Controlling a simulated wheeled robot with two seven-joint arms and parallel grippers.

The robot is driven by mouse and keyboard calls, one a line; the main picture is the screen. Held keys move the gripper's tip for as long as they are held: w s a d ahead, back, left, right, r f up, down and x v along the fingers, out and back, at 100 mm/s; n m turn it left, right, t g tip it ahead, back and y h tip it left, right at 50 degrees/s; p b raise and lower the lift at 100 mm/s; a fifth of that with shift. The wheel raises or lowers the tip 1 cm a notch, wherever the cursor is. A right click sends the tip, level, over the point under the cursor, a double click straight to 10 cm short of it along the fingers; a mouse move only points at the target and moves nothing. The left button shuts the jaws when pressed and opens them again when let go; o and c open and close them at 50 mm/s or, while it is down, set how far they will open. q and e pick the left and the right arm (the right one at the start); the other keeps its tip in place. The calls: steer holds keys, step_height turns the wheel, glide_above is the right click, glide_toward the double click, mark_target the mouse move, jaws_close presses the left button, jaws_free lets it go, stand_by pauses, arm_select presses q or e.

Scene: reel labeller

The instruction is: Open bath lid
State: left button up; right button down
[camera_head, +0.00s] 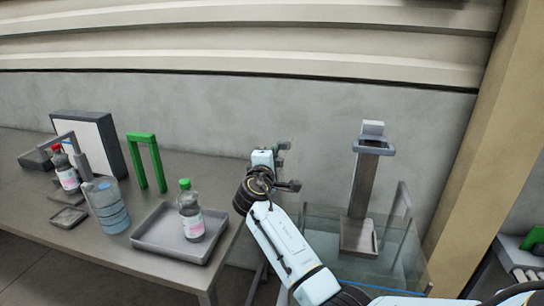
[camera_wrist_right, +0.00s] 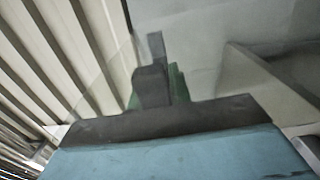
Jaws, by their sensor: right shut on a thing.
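The bath (camera_head: 322,236) is a clear glass-walled tank to the right of the table. A tall grey holder (camera_head: 362,190) stands in it, and its top opening looks uncovered in the head view. My right gripper (camera_head: 284,166) is raised above and behind the tank's left side. In the right wrist view a dark finger (camera_wrist_right: 152,82) stands against a green piece, seemingly the lid's handle (camera_wrist_right: 178,84), and the gripper is shut on it. A faint clear pane, seemingly the bath lid (camera_wrist_right: 122,62), shows around it. The lid cannot be made out in the head view. My left gripper is out of view.
The table (camera_head: 120,255) at left bears a grey tray (camera_head: 165,246) with a bottle (camera_head: 190,212), a blue water container (camera_head: 106,206), a green arch (camera_head: 146,162) and a labelling device (camera_head: 92,146). A wall runs close behind. A tan pillar (camera_head: 490,130) stands at right.

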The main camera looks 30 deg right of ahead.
steer(key=c, duration=1.3)
jaws_free()
steer(key=shift+d, duration=0.2)
steer(key=shift+a, duration=0.1)
steer(key=shift+s+a, duration=0.3)
steer(key=shift+a, duration=0.1)
steer(key=v, duration=1.2)
steer(key=shift+s+a+b, duration=0.1)
steer(key=shift+b, duration=0.25)
